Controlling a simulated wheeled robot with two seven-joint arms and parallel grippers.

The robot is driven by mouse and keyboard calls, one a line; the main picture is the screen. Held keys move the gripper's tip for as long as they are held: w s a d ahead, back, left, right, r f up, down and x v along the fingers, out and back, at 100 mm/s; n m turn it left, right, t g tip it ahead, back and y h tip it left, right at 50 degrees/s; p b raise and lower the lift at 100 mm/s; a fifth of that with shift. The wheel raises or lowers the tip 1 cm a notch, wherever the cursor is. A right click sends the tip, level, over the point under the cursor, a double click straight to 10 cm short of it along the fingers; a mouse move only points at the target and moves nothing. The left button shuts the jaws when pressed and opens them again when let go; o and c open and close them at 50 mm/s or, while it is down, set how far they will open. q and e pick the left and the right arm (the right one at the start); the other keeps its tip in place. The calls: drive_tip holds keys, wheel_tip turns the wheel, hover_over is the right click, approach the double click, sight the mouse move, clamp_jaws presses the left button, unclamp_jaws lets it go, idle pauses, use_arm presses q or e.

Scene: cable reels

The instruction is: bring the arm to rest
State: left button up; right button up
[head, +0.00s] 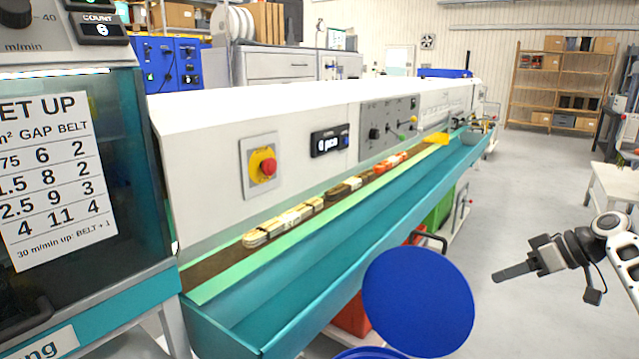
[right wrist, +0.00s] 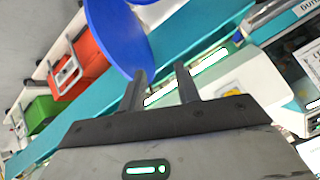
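My right arm comes in from the right edge of the head view. Its gripper (head: 497,276) is over the open floor, pointing left, to the right of a blue disc (head: 418,302). In the right wrist view the two dark fingers (right wrist: 163,82) stand apart with nothing held between them. The blue disc (right wrist: 118,38) shows beyond the left finger there; I cannot tell how far off it is. My left gripper is in neither view.
The long machine's teal trough (head: 350,240) runs away from the front left. Cable reels or bundles (head: 290,218) lie along its belt. A red bin (head: 352,318) and a green bin (head: 437,214) stand below. A white table (head: 612,185) is at right; the grey floor between is clear.

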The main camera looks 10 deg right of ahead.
drive_tip(key=s+a+f+g+h+p, duration=0.15)
drive_tip(key=s+a+f, duration=0.25)
drive_tip(key=a+f, duration=0.55)
drive_tip(key=s+a+f+h+p, duration=0.1)
drive_tip(key=s+a+f+h, duration=0.25)
drive_tip(key=a+f, duration=0.65)
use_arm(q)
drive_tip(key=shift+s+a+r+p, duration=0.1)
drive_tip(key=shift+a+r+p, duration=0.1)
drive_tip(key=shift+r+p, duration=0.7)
use_arm(e)
drive_tip(key=s+a+r+m+t, duration=0.1)
drive_tip(key=s+a+r+t, duration=0.1)
drive_tip(key=s+a, duration=0.5)
drive_tip(key=s+a+r+m+t+y, duration=0.1)
drive_tip(key=s+a+r+t, duration=0.2)
drive_tip(key=s+a, duration=0.4)
drive_tip(key=shift+s+a+t, duration=0.35)
drive_tip(key=shift+s, duration=0.45)
